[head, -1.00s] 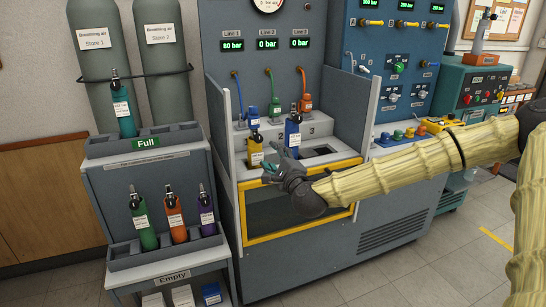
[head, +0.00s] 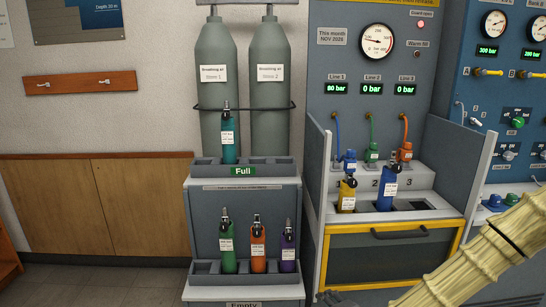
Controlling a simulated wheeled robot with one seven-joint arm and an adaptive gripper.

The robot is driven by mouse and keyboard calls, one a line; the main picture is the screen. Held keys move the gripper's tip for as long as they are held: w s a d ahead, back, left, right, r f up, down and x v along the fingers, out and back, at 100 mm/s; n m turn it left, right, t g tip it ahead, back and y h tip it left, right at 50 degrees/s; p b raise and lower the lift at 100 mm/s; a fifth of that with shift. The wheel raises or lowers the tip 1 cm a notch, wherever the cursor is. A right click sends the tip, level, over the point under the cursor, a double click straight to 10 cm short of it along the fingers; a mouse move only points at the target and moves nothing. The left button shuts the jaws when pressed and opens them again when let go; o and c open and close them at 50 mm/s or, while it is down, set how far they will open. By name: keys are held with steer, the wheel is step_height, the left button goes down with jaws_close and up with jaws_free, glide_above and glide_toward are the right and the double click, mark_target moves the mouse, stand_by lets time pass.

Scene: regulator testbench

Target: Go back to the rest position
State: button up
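My arm comes in from the right edge in the head view and runs down to the bottom edge. Only a dark bit of my gripper (head: 338,298) shows at the bottom, below the yellow-framed bench front; its fingers are mostly cut off, so open or shut cannot be told. A yellow cylinder (head: 347,196) and a blue cylinder (head: 388,190) stand in the first and second bays of the test bench (head: 450,212). The third bay looks empty. No cylinder is seen at the visible part of my gripper.
The rack's upper "Full" shelf (head: 202,174) holds a teal cylinder (head: 228,145). Its lower shelf (head: 203,268) holds green (head: 227,245), orange (head: 258,248) and purple (head: 288,250) cylinders. Two big grey tanks stand behind. The bench's side panels rise beside the bays. Floor shows at lower left.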

steer(key=s+f+n+g, duration=0.6)
steer(key=s+f, duration=0.9)
steer(key=s, duration=0.2)
steer(key=s+d+f+n+g+h, duration=0.1)
steer(key=s+d+f+n+g, duration=0.15)
steer(key=s, duration=0.45)
steer(key=s+d+f+n+g+h, duration=0.1)
steer(key=s+f+n+h, duration=0.2)
steer(key=s, duration=0.5)
steer(key=s+d+f+n+g, duration=0.2)
steer(key=s+d, duration=0.1)
steer(key=s, duration=0.3)
step_height(320, 180, up, 14)
steer(key=p, duration=1.4)
steer(key=shift+w, duration=0.15)
steer(key=shift+a+f+t, duration=0.1)
steer(key=shift+f+t, duration=0.05)
steer(key=shift+t, duration=0.1)
steer(key=shift+c, duration=0.3)
